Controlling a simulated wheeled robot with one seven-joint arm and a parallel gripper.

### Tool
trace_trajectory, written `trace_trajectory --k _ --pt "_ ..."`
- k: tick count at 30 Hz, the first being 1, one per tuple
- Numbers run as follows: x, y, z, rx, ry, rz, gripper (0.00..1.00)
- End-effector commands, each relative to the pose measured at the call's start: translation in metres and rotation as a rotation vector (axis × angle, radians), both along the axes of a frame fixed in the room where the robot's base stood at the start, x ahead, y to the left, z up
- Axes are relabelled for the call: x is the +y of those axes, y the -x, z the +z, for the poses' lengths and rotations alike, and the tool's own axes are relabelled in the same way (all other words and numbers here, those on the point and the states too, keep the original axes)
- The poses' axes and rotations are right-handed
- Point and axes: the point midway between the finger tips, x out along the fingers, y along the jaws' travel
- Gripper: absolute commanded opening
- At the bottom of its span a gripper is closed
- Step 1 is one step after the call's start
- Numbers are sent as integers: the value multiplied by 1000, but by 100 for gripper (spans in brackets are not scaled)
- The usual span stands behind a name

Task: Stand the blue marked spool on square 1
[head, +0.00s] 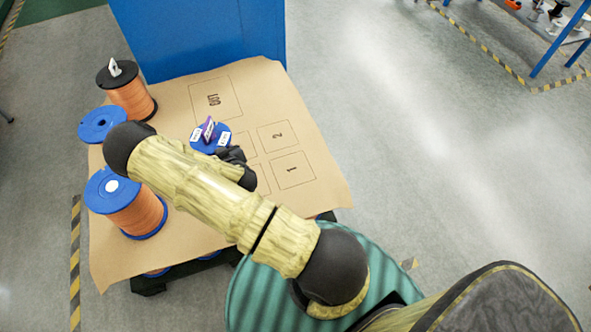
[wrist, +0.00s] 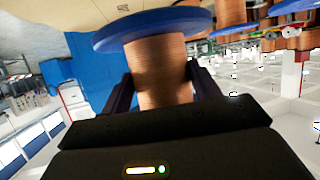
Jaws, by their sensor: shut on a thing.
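The blue marked spool (head: 198,146) shows its blue top with white labels and a purple piece on it, left of the numbered squares in the head view. My gripper (head: 232,155) is at its right side, partly hidden by my arm. In the wrist view my gripper (wrist: 163,92) is shut on the spool's copper-wound middle (wrist: 160,65), one finger on each side, under a wide blue flange (wrist: 150,27). I cannot tell whether its bottom touches the mat. Square 1 (head: 291,182) is an empty outlined box on the brown mat, right of the spool.
Square 2 (head: 278,146) and a larger marked box (head: 215,85) are bare on the brown mat (head: 320,185). An orange spool with a black top (head: 132,98), a blue-topped spool (head: 102,122) and a large blue-and-orange spool (head: 140,215) stand left. A blue panel (head: 210,35) rises behind.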

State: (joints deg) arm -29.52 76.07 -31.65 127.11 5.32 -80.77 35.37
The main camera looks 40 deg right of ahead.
Motion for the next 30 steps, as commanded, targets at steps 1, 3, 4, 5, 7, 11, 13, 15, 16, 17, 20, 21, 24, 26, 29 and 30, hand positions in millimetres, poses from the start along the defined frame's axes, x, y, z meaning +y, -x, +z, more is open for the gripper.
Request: trace_trajectory --k 1,3,4,5,7,11,13,15,16,17,20,21,24,26,29,30 --pt "0 -1 2 -4 0 0 18" --pt "-1 -1 2 -4 0 -1 18" --pt "0 -1 2 -4 0 0 18" --pt "0 -1 2 -4 0 0 18" --pt "0 -1 2 -4 0 1 18" --pt "0 -2 -1 -4 0 -2 18" --pt "-3 -3 -5 -4 0 -13 18" --pt "-9 -5 -10 -6 0 -30 18" --pt "-12 -6 -12 -6 -1 -40 18" --pt "-16 -7 -15 -6 -1 -52 18" --pt "-29 -12 -25 -7 0 -96 18" --pt "-35 -13 -28 -8 0 -115 18" --pt "-50 -17 -37 -6 -1 -164 18" --pt "-59 -19 -41 -7 -1 -195 18" --pt "-74 -21 -49 -7 -1 -246 18" --pt "-79 -22 -52 -7 -1 -267 18"
